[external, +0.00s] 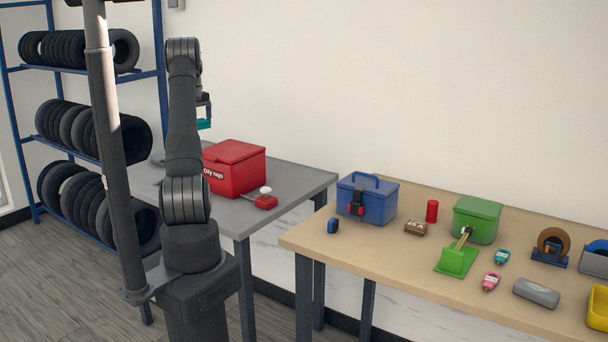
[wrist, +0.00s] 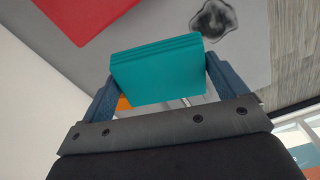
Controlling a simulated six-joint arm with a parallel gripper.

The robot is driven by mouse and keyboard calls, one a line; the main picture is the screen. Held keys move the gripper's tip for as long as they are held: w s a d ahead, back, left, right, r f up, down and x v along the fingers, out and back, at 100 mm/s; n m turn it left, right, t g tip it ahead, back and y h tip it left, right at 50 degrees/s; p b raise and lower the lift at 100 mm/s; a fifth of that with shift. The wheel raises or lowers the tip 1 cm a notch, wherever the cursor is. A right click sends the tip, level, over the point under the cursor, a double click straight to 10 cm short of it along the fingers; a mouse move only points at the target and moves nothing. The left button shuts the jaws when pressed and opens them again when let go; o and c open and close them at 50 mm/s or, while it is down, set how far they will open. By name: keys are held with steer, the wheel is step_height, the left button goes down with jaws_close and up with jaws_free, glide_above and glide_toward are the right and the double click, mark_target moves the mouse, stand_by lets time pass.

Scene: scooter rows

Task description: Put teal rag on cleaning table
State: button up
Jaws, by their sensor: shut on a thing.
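The teal rag (wrist: 158,72) is a folded block held between the two fingers of my gripper (wrist: 158,85) in the wrist view. My gripper is shut on it. In the external view the teal rag (external: 204,124) hangs below my gripper (external: 204,112), above the grey table (external: 298,178) and near the red box. The grey table also shows below the rag in the wrist view (wrist: 255,75). No label tells which table is the cleaning table.
A red "Oily rags" box (external: 236,168) and a small red item (external: 265,200) stand on the grey table. A grey crumpled cloth-like patch (wrist: 214,20) lies on it. The wooden table (external: 400,262) at right holds a blue box (external: 367,200), a green box (external: 477,219) and several small things.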

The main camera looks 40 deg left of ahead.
steer(key=s+a+n, duration=0.3)
steer(key=s+a, duration=0.6)
steer(key=a, duration=0.1)
glide_above(142, 179)
step_height(142, 179, down, 16)
steer(key=shift+a+f, duration=0.1)
steer(key=shift+f, duration=2)
steer(key=o, duration=0.6)
steer(key=shift+f, duration=0.15)
steer(key=shift+c, duration=0.2)
steer(key=shift+o, duration=0.7)
step_height(142, 179, up, 12)
steer(key=shift+r, duration=0.2)
steer(key=shift+f, duration=0.1)
